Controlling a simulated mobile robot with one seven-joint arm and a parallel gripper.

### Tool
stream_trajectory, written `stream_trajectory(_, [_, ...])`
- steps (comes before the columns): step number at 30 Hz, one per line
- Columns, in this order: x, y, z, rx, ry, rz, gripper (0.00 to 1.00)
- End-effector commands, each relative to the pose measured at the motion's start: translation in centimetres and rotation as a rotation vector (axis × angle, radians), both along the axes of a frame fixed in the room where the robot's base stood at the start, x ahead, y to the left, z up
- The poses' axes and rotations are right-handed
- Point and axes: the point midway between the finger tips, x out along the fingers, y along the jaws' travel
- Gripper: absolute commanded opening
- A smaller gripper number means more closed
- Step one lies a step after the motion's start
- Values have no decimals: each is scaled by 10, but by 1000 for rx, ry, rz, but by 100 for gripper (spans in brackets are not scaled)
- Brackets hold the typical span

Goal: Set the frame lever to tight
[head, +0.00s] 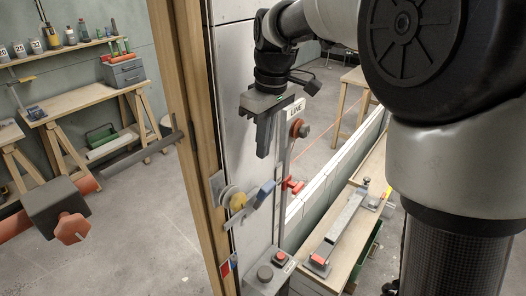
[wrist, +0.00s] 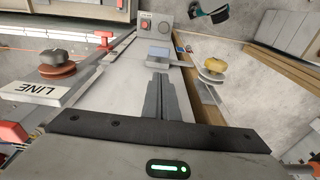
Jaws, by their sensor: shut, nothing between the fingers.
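A LINE plate (head: 296,108) and a red knob (head: 299,129) stand close to the right of my gripper. A button box (head: 268,272) is below. A wooden post (head: 188,120) rises at left. A bench (head: 340,235) stands at right.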

Motion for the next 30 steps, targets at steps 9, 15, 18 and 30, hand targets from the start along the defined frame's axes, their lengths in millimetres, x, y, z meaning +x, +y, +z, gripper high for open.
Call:
stream_trajectory(9, [2, 2, -2, -1, 4, 9, 0])
stream_trajectory(15, [2, 2, -6, -1, 5, 8, 0])
stream_trajectory(18, [2, 3, -18, -1, 6, 9, 0])
stream_trajectory(30, [7, 9, -86, -2, 7, 10, 0])
